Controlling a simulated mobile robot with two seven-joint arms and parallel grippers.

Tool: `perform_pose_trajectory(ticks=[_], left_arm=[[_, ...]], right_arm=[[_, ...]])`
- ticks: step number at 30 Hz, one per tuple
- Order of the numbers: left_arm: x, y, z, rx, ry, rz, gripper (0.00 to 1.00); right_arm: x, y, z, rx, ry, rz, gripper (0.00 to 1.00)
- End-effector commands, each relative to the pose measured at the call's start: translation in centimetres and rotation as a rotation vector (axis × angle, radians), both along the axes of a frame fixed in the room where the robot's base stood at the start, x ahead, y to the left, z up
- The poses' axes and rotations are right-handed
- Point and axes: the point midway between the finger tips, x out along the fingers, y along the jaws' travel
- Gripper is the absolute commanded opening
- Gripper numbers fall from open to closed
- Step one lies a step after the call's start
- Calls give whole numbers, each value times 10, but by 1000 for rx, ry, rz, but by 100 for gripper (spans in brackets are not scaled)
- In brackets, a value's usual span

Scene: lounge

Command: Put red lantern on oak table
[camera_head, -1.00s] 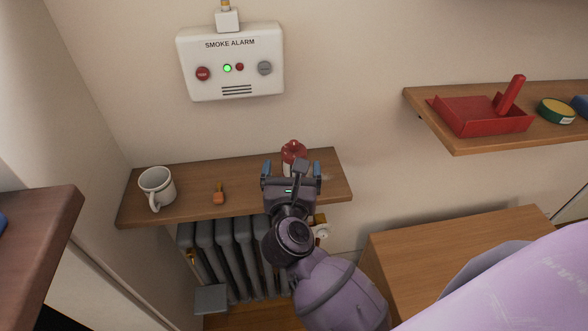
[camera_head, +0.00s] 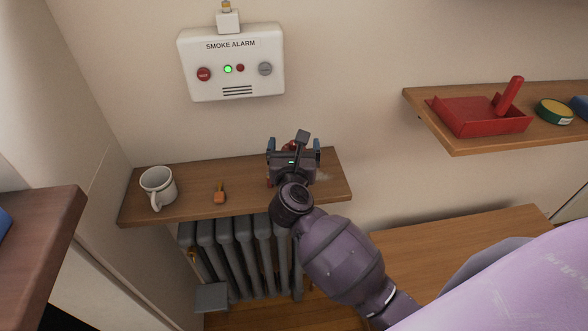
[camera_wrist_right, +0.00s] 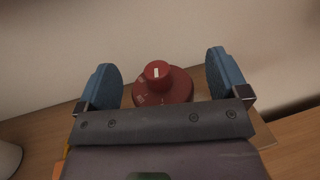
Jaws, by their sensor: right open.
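The red lantern (camera_head: 291,147) stands on the wooden shelf above the radiator. In the head view it is mostly hidden behind my right gripper (camera_head: 294,149). In the right wrist view, the lantern (camera_wrist_right: 178,83) shows its round red top and knob between the two blue fingers of the gripper (camera_wrist_right: 164,76). The fingers are open, with a gap on both sides of the lantern. A light-brown wooden table (camera_head: 440,246) stands at lower right; I cannot tell for certain that it is the oak table. My left gripper is not in view.
A smoke alarm (camera_head: 231,62) hangs above. At right, a higher shelf (camera_head: 455,143) holds a red dustpan (camera_head: 480,117). The table's visible top is clear.

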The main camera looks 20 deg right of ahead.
Motion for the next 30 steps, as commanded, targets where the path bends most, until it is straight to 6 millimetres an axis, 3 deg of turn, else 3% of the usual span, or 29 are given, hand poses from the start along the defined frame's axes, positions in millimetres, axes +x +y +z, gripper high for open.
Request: perform_pose_trajectory(ticks=[2, 18, 26, 30], left_arm=[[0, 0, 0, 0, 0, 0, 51], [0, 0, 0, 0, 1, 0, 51], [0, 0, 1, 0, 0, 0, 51], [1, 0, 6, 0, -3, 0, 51]], right_arm=[[0, 0, 0, 0, 0, 0, 91], [0, 0, 1, 0, -1, 1, 9], [0, 1, 4, 1, -3, 0, 6], [0, 1, 21, 3, -6, 1, 6]])
